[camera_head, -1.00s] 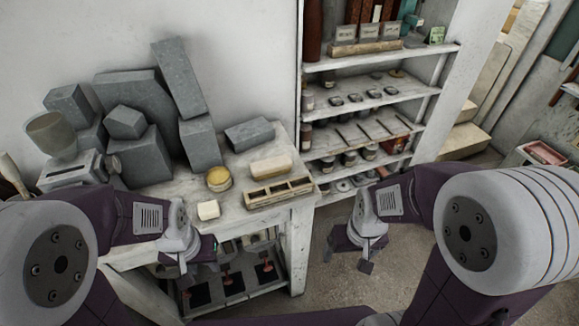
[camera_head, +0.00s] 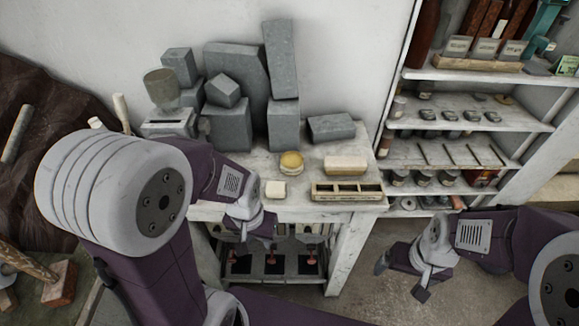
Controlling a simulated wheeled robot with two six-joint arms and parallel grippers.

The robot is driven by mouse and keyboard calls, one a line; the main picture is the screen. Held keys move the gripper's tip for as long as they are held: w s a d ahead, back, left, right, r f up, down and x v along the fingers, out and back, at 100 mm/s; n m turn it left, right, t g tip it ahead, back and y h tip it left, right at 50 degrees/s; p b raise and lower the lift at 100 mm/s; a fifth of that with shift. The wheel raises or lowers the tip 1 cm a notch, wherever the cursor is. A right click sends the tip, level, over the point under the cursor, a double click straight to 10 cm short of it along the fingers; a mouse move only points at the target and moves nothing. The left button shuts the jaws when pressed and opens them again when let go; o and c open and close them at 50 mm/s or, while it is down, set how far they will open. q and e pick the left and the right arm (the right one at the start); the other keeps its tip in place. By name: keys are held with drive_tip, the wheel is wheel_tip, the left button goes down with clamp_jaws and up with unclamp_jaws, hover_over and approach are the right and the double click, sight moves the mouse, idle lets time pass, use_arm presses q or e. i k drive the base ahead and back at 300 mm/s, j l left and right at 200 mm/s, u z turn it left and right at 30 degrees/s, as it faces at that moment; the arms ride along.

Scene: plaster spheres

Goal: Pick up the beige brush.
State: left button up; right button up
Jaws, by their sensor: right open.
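The beige brush (camera_head: 345,164) appears to be the oblong block with a tan top and paler lower part. It lies on the white worktable (camera_head: 300,207), behind a compartmented tray (camera_head: 347,197). My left gripper (camera_head: 262,232) is at the table's front edge, left of the brush and nearer to me. Its fingers are dark and foreshortened, so their opening cannot be told. My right gripper (camera_head: 401,279) is open and empty over the floor, right of the table and well apart from the brush.
A round yellow-topped tin (camera_head: 291,164) and a small cream block (camera_head: 275,190) are left of the brush. Grey plaster blocks (camera_head: 230,125) crowd the table's left and back. A shelf unit (camera_head: 470,130) stands at right. A lower shelf (camera_head: 265,267) under the table holds several items.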

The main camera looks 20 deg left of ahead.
sight(333, 165)
drive_tip(key=u, duration=1.15)
drive_tip(key=z, duration=1.15)
drive_tip(key=i+l+u, duration=0.15)
drive_tip(key=u, duration=0.25)
drive_tip(key=i+l+u, duration=0.15)
drive_tip(key=u, duration=0.25)
drive_tip(key=i+l+u, duration=0.1)
drive_tip(key=l+u, duration=0.45)
drive_tip(key=u, duration=0.2)
drive_tip(key=i+l, duration=0.05)
